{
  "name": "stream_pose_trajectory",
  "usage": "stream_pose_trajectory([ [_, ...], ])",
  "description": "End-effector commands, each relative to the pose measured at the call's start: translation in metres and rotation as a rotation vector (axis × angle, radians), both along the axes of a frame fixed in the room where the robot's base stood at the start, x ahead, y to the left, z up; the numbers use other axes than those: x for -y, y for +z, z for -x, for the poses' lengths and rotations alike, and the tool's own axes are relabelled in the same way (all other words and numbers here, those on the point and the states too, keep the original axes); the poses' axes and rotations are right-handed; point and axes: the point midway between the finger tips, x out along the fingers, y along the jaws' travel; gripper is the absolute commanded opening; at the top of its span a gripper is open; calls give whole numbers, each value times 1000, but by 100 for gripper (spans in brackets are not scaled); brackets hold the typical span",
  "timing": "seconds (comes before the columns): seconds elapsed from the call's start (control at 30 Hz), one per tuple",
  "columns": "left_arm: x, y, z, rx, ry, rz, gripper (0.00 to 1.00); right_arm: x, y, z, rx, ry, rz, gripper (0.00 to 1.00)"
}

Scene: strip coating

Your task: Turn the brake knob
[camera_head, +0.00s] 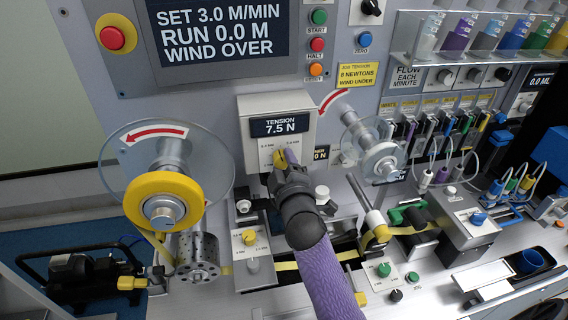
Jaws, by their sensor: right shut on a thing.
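The tension box (245,108) stands in the middle of the panel, and its display (279,125) reads "TENSION 7.5 N". Below the display is a scale with a yellow knob (281,158), which I take as the brake knob. My right gripper (284,166) reaches up to it from below on a purple-sleeved arm and is shut on the knob. The gripper hides most of the knob and part of the scale. My left gripper is not in view.
A yellow-banded reel (150,187) is at left, a clear reel (378,155) at right. A yellow sign (357,76) reads "8 NEWTONS, WIND-UNDER". The screen (218,35) reads "RUN 0.0 M, WIND OVER". Yellow strip (286,265) runs below. Coloured bottles (460,33) stand upper right.

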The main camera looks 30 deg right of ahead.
Motion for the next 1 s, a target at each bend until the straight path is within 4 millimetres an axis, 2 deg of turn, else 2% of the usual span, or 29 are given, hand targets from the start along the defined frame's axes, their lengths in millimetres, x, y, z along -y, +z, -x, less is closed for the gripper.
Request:
stream_pose_trajectory([
  [0.27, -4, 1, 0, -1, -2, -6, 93, 0, -1, 0, 6, 1, -34, 0],
  [0.6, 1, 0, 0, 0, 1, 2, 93, 0, -1, 0, 5, 0, -35, 0],
  [0.63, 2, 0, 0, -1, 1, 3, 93, 0, -1, 0, 5, 0, -34, 60],
  [0.77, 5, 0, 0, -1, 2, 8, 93, 0, -1, 0, 6, 0, -33, 88],
  [1.0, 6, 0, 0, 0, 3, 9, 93, 0, 0, 0, 7, 0, -33, 89],
])
